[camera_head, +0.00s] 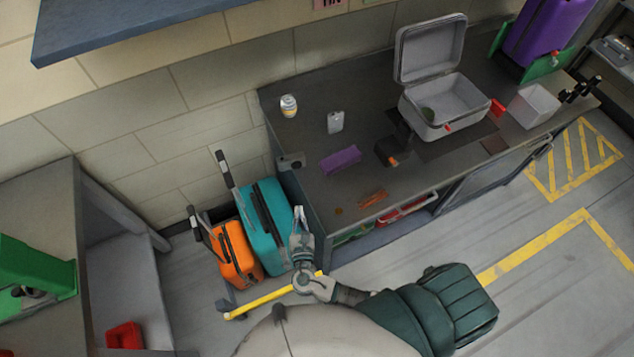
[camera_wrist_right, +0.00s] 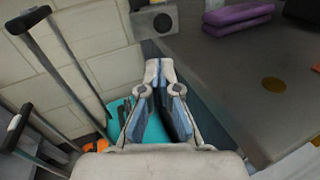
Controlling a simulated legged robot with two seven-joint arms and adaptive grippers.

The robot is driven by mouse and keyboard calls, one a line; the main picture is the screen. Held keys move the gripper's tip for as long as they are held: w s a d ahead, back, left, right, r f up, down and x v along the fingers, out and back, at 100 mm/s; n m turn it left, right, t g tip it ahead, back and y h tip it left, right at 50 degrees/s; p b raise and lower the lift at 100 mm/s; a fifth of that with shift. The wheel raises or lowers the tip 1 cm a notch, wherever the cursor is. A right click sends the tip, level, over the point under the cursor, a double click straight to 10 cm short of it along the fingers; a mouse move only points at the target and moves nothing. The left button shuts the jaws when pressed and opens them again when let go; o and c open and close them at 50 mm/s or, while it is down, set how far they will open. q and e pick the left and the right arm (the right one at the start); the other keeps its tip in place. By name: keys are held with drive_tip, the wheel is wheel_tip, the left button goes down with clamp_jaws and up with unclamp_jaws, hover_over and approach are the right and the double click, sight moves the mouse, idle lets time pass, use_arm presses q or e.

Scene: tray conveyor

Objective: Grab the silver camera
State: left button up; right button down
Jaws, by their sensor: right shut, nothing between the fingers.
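The silver camera (camera_head: 291,161) sits at the left end of the dark counter, close to its edge. It is a small grey box with a dark round lens. In the right wrist view the camera (camera_wrist_right: 155,21) is at the top, beyond the fingertips. My right gripper (camera_head: 299,210) is short of the counter's left end, in front of the teal suitcase, and apart from the camera. In the wrist view its fingertips (camera_wrist_right: 159,70) meet with nothing between them. My left gripper is not in view.
The teal suitcase (camera_head: 262,228) and an orange suitcase (camera_head: 236,252) stand left of the counter (camera_head: 300,106), handles raised. On the counter are a purple folded item (camera_head: 341,159), a phone (camera_head: 335,122), a can (camera_head: 288,105) and an open grey case (camera_head: 437,124).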

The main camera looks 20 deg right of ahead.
drive_tip(key=n, duration=0.1)
approach(295, 171)
drive_tip(key=x, duration=0.6)
drive_tip(key=shift+d+r, duration=0.15)
drive_tip(key=shift+d, duration=0.1)
drive_tip(key=shift+w+d, duration=0.25)
drive_tip(key=shift+w, duration=0.25)
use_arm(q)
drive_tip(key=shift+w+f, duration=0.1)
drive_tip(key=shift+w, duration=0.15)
use_arm(e)
drive_tip(key=shift+w+a, duration=0.1)
drive_tip(key=shift+a, duration=0.25)
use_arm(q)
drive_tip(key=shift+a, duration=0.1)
use_arm(e)
drive_tip(key=x, duration=0.3)
drive_tip(key=shift+w+d+b, duration=0.1)
drive_tip(key=shift+d+b, duration=0.05)
drive_tip(key=shift+b, duration=0.25)
drive_tip(key=shift+w+d, duration=0.15)
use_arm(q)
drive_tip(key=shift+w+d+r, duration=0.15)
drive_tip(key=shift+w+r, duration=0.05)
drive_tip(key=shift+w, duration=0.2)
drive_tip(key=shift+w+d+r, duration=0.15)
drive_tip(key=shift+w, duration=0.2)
